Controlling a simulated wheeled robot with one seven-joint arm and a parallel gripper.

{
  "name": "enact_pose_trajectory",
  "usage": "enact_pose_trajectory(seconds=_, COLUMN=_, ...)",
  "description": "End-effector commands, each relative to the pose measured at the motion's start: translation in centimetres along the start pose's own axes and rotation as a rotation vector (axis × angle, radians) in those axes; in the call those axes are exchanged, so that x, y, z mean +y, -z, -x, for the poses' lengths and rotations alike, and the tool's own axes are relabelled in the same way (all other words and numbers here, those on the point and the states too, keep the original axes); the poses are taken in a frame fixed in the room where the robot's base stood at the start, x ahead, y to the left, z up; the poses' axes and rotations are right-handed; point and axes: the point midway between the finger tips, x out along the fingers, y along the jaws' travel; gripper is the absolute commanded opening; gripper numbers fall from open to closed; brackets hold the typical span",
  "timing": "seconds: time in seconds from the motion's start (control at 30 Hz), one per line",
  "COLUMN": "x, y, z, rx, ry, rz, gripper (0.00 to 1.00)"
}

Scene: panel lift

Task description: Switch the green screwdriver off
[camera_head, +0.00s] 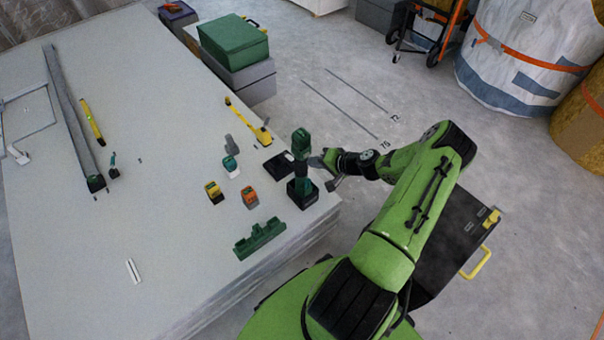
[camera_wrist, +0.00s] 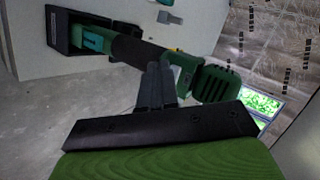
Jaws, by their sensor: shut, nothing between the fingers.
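The green screwdriver (camera_head: 301,146) stands upright in a black holder (camera_head: 303,196) near the right edge of the panel stack. In the wrist view the screwdriver (camera_wrist: 187,66) crosses the picture, with its dark grip toward the black holder (camera_wrist: 55,27) and its ribbed green end at the right. My gripper (camera_head: 317,163) is just right of the screwdriver. In the wrist view my gripper (camera_wrist: 156,72) is shut and empty, its fingertips in front of the screwdriver's body. I cannot tell whether they touch it. The switch is not clearly seen.
A yellow battery (camera_head: 214,192), an orange one (camera_head: 249,197) and a teal one (camera_head: 231,166) stand left of the screwdriver. A green rack (camera_head: 259,238) lies nearer. A yellow tool (camera_head: 262,134) lies behind. The panel's near left is mostly clear.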

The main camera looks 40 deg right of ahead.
Motion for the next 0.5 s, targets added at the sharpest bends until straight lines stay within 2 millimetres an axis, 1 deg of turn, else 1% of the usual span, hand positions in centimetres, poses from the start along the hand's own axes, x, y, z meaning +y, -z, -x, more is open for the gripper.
enact_pose_trajectory(seconds=0.27, x=0.1, y=-0.1, z=0.3, rx=0.001, ry=0.000, rz=0.000, gripper=0.00)
enact_pose_trajectory(seconds=0.5, x=1.2, y=-1.2, z=2.4, rx=0.000, ry=-0.001, rz=-0.001, gripper=0.00)
